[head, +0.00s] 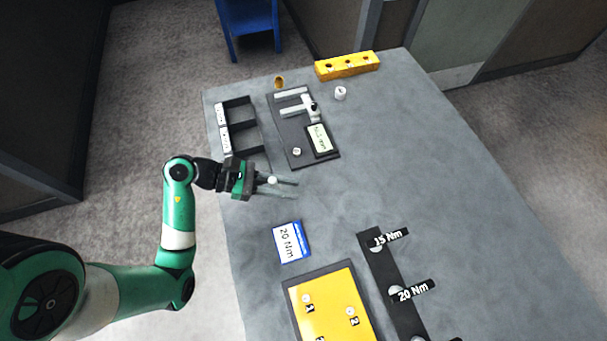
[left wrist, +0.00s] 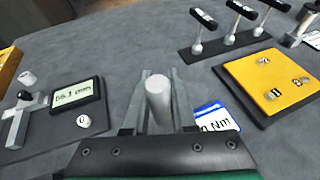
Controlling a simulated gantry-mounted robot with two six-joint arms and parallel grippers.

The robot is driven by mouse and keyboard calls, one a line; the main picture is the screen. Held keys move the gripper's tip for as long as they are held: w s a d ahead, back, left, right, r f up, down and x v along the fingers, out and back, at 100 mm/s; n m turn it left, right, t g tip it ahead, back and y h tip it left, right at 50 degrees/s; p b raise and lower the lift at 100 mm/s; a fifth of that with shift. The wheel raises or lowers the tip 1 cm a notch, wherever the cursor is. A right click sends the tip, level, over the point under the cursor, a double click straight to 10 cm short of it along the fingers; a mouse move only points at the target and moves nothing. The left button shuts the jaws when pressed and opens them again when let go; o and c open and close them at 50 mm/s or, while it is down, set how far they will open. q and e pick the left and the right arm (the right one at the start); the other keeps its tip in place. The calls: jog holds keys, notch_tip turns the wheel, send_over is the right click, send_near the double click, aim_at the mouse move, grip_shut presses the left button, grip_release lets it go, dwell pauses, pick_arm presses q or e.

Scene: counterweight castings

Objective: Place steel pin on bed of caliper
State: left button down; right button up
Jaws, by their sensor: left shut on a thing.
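My left gripper (head: 285,186) is shut on the steel pin (head: 272,180), above the grey table between the caliper and the blue-edged card. In the left wrist view the pin (left wrist: 158,98) stands roughly upright between the fingers (left wrist: 158,85), its pale round top showing; its lower end is hidden. The caliper (head: 300,109) lies beyond the gripper on a dark base plate, with light jaws, a lit display (head: 320,139) and a round zero button (head: 296,152). Its jaws stand apart and nothing shows between them. My right gripper is not in view.
A black compartment tray (head: 261,140) stands left of the caliper. A small white cylinder (head: 340,93) and a yellow block with holes (head: 347,65) are beyond it. Nearer are a "20 Nm" card (head: 291,242), a yellow numbered plate (head: 330,300) and a tool rack (head: 378,262). The table's right side is clear.

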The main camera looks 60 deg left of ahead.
pick_arm(q)
jog(key=shift+s+r, duration=0.1)
jog(key=shift+s, duration=0.1)
jog(key=w+d+f, duration=0.2)
jog(key=w+d, duration=0.2)
jog(key=d, duration=0.7)
jog(key=w+a+r+n+t+y, duration=0.2)
jog(key=w+a+r+n+y, duration=0.1)
jog(key=w+a, duration=0.15)
jog(key=s+r+m+h+p, duration=0.1)
jog(key=s+r+p, duration=0.1)
jog(key=r+p, duration=0.6)
jog(key=s+r+m+g+h+p, duration=0.1)
jog(key=s+r+p, duration=0.2)
jog(key=r+p, duration=0.5)
jog(key=p, duration=0.9)
jog(key=shift+s+a+r, duration=0.15)
jog(key=shift+s+a, duration=0.1)
